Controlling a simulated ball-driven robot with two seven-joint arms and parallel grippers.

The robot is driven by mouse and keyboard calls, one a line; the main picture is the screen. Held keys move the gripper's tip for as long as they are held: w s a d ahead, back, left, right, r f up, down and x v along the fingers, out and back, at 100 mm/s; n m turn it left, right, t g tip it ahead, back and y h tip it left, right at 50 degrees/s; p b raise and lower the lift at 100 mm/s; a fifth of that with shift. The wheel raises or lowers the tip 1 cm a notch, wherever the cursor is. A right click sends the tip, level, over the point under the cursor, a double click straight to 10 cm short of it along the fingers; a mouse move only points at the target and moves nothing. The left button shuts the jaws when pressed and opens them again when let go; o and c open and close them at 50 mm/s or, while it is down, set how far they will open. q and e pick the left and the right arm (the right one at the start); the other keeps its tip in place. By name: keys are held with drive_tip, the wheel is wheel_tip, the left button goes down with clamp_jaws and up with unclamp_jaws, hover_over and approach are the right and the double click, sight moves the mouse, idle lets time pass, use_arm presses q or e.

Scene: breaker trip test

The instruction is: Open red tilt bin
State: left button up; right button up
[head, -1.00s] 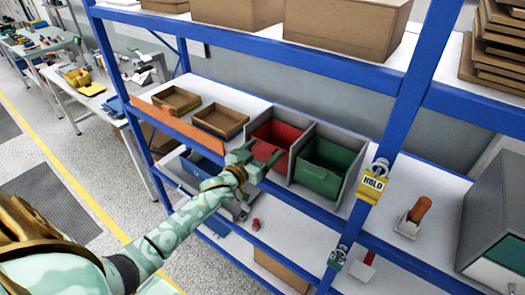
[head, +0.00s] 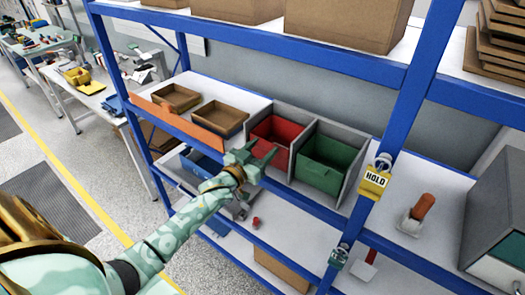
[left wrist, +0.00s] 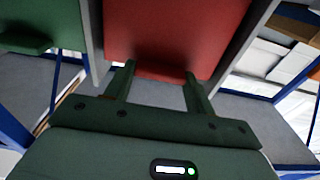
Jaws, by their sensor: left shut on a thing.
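The red tilt bin (head: 278,129) sits in a grey housing on the middle shelf, left of the green bin (head: 326,166). Its upper part and inside show in the head view; my gripper hides part of its front. My left gripper (head: 257,157) is at the red bin's front. In the left wrist view, the red bin's front (left wrist: 175,30) fills the upper middle, and my left gripper's fingers (left wrist: 160,74) stand at both sides of its protruding lip, shut on it. My right gripper is not in view.
Grey divider walls (head: 302,137) flank the bins. Two cardboard trays (head: 218,118) stand to the left. A blue post (head: 405,125) with a yellow HOLD tag (head: 374,182) stands to the right. An orange-handled item (head: 417,213) is beyond it.

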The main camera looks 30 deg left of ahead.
use_arm(q)
drive_tip(key=shift+s+a+f+t+b, duration=0.1)
drive_tip(key=shift+s+f+t+b, duration=0.8)
drive_tip(key=shift+b, duration=1.35)
drive_tip(key=shift+s+f+t+b, duration=0.55)
drive_tip(key=shift+t+b, duration=0.65)
drive_tip(key=shift+b, duration=1.05)
drive_tip(key=shift+s+f+t+b, duration=0.2)
drive_tip(key=shift+s+t+b, duration=0.25)
drive_tip(key=shift+b, duration=0.3)
drive_tip(key=shift+s+f+h, duration=0.3)
drive_tip(key=shift+s+f, duration=0.05)
drive_tip(key=shift+f, duration=0.1)
drive_tip(key=o, duration=1.2)
drive_tip(key=shift+o, duration=1)
drive_tip(key=b+v, duration=0.2)
drive_tip(key=v, duration=1.4)
drive_tip(key=shift+s, duration=0.25)
